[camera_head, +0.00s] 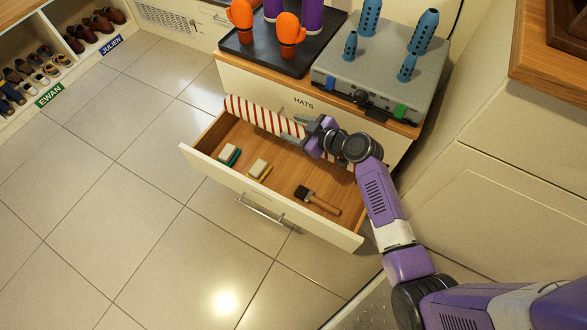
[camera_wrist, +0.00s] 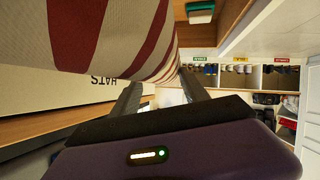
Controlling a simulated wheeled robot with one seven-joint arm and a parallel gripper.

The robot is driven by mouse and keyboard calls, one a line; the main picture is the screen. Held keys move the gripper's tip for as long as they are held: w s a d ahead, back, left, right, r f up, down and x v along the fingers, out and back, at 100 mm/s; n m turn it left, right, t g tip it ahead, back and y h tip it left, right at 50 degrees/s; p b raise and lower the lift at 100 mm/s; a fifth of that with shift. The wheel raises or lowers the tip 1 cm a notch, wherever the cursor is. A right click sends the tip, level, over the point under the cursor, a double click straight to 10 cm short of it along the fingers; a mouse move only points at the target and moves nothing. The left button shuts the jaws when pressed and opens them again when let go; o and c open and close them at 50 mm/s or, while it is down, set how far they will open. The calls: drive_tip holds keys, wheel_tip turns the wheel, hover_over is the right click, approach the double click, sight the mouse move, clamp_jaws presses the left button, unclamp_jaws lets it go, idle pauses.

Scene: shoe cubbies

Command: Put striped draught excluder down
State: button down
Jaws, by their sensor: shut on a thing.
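The striped draught excluder (camera_head: 262,116) is a long cream roll with red stripes. In the head view it lies over the back of the open drawer, close to the cabinet front, with its left end near the drawer's back left corner. My gripper (camera_head: 314,137) is shut on it towards its right part. In the wrist view the striped draught excluder (camera_wrist: 115,35) fills the upper left, between the two dark fingers of my gripper (camera_wrist: 160,98). Whether it touches the drawer floor cannot be told.
Above are a dark tray (camera_head: 262,53) with orange items and a grey case (camera_head: 372,70) with blue pegs. Shoe cubbies stand far left.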

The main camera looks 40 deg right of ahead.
drive_tip(key=shift+w+d+f+b, duration=0.45)
drive_tip(key=shift+f+b, duration=0.05)
drive_tip(key=shift+b, duration=0.05)
drive_tip(key=shift+f, duration=0.2)
drive_tip(key=b, duration=1)
hover_over(295, 169)
wheel_tip(295, 169, down, 20)
drive_tip(key=shift+w+d+r, duration=0.1)
drive_tip(key=shift+r, duration=0.1)
drive_tip(key=c, duration=0.6)
unclamp_jaws()
drive_tip(key=shift+o, duration=0.2)
drive_tip(key=p+v, duration=0.4)
drive_tip(key=v, duration=0.8)
